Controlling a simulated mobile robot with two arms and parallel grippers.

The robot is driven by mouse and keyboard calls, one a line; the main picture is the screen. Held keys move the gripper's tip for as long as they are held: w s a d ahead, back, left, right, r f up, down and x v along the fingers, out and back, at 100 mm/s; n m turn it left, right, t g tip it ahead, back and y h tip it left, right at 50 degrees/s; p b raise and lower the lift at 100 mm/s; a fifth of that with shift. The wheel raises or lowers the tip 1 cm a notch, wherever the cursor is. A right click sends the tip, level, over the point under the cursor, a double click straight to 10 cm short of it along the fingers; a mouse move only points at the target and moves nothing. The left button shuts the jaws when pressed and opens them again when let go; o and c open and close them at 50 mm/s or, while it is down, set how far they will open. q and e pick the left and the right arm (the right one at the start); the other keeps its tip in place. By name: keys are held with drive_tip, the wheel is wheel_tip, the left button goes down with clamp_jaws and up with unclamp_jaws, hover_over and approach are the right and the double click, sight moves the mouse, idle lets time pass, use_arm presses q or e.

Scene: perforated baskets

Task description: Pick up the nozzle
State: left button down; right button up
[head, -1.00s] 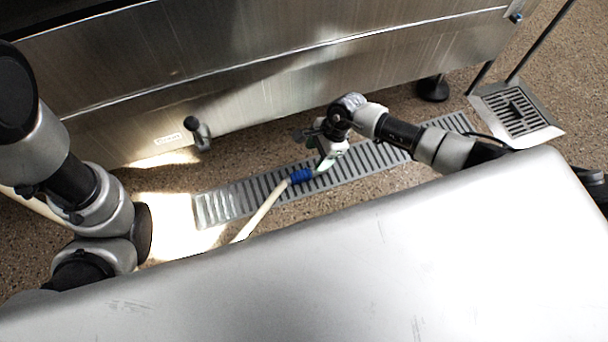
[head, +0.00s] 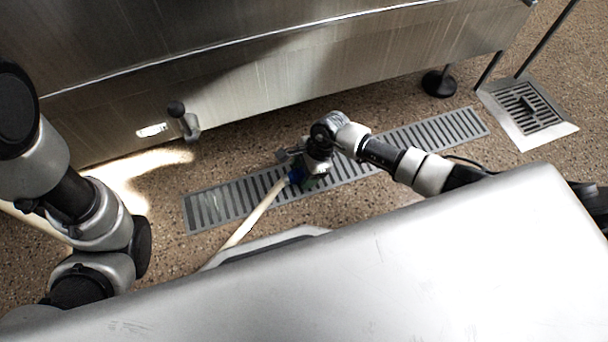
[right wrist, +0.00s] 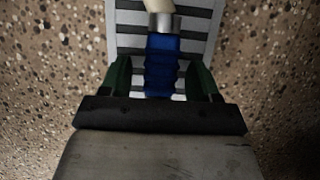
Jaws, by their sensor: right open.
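The nozzle (right wrist: 161,62) has a blue grip with a metal collar where it joins a cream hose (head: 250,214). It lies over the floor grate. In the head view only a bit of blue (head: 295,175) shows, the rest hidden behind my right gripper (head: 305,178). In the right wrist view my right gripper (right wrist: 161,80) is open, with one green finger on each side of the blue grip and a gap to each.
A long slotted floor drain (head: 225,205) runs under the nozzle, and a square drain (head: 528,112) is at the right. A large steel unit (head: 300,80) with a black foot (head: 438,84) stands behind. A steel surface (head: 330,285) fills the front.

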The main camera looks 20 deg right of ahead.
clamp_jaws()
drive_tip(key=shift+r, duration=0.1)
